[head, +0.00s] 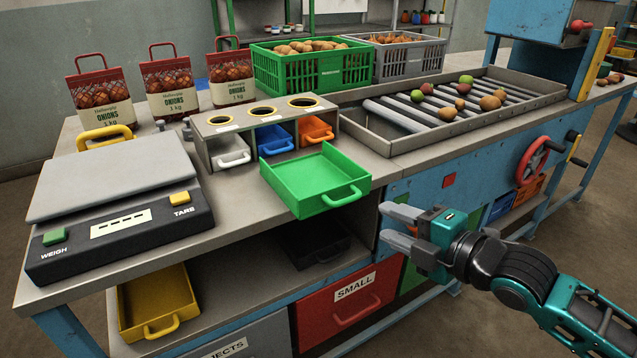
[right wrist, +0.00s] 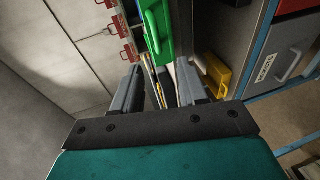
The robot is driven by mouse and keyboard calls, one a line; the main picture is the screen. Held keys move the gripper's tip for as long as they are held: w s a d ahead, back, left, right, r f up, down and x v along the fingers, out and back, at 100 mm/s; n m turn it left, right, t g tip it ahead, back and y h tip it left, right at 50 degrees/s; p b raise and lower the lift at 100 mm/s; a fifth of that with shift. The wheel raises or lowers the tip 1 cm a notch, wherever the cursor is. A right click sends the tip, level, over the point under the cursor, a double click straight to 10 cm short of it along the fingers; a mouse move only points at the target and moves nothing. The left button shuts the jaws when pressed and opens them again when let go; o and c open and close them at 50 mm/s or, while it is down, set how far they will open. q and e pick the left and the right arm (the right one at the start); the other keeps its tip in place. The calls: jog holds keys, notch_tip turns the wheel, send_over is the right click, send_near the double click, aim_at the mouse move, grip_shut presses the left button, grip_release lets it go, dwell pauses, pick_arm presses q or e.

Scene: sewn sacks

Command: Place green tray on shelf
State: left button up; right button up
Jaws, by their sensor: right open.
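The green tray (head: 312,178) sits at the front edge of the bench top, its handle end sticking out past the edge. It is empty and looks about level. It also shows in the right wrist view (right wrist: 157,22), upper middle, with its handle. My right gripper (head: 392,228) is open and empty, to the right of and a little below the tray's handle, apart from it. The shelf (head: 230,282) is the lower board under the bench top. It holds a yellow tray (head: 158,303) at left and a dark tray (head: 312,247) further right. My left gripper is not in view.
A scale (head: 120,205) fills the bench's left end. A sorting box (head: 265,125) with white, blue and orange trays stands behind the green tray. Onion sacks (head: 168,87) and a green crate (head: 312,68) stand at the back. A red drawer (head: 348,305) is below the shelf.

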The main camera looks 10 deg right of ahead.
aim_at(343, 204)
jog(key=shift+a+r+x, duration=0.1)
jog(key=shift+r+x, duration=0.05)
jog(key=shift+x, duration=2.35)
jog(key=shift+a+r+x, duration=0.1)
jog(key=shift+x, duration=2.4)
jog(key=shift+s, duration=0.1)
grip_shut()
